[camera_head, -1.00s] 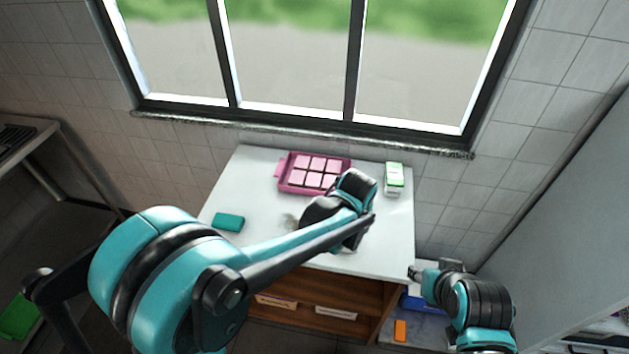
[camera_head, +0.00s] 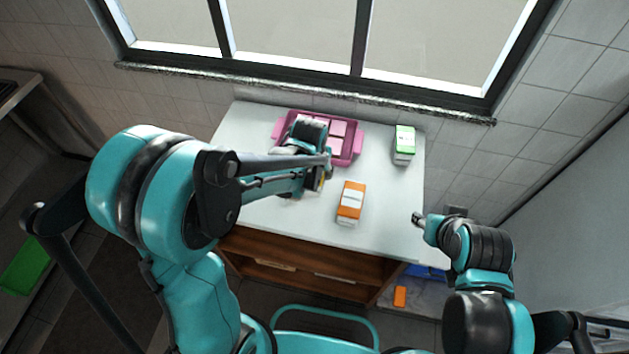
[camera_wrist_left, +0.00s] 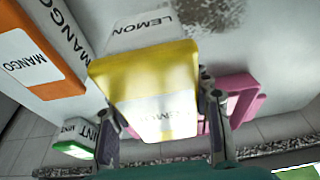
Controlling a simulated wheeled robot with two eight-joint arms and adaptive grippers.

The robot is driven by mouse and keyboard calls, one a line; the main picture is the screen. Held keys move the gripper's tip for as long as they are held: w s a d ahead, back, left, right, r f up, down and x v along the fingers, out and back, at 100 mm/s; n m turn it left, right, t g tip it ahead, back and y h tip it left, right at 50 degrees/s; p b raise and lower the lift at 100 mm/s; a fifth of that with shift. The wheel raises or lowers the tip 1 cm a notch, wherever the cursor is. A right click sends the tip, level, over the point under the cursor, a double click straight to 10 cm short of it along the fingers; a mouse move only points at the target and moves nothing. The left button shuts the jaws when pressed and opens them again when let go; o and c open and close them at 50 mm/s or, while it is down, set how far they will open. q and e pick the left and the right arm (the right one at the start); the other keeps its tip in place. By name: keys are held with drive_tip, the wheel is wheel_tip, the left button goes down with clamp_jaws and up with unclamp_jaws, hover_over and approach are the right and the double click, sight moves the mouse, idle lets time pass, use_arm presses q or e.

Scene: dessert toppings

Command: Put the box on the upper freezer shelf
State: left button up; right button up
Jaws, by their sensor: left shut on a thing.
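My left gripper (camera_head: 322,182) is over the white table, in front of the pink tray. In the left wrist view its two fingers (camera_wrist_left: 162,125) are shut on the sides of a yellow and white box marked LEMON (camera_wrist_left: 145,75). In the head view my gripper hides most of this box, and only a small yellow part shows. I cannot tell whether it touches the table. My right gripper (camera_head: 420,220) is at the table's right edge, away from the boxes; its finger opening is too small to read. No freezer shelf shows clearly.
An orange MANGO box (camera_head: 351,203) stands close to the lemon box, and it also shows in the left wrist view (camera_wrist_left: 38,62). A green MINT box (camera_head: 404,146) stands at the back right. The pink tray (camera_head: 357,147) is behind my gripper. The table's front right (camera_head: 395,235) is clear.

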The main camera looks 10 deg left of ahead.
use_arm(q)
drive_tip(key=shift+a+f, duration=0.15)
drive_tip(key=shift+a, duration=0.1)
drive_tip(key=shift+f, duration=0.25)
wheel_tip(320, 180, down, 4)
drive_tip(key=shift+r+b, duration=0.2)
drive_tip(key=shift+b, duration=0.65)
drive_tip(key=shift+r, duration=0.1)
drive_tip(key=o, duration=1.4)
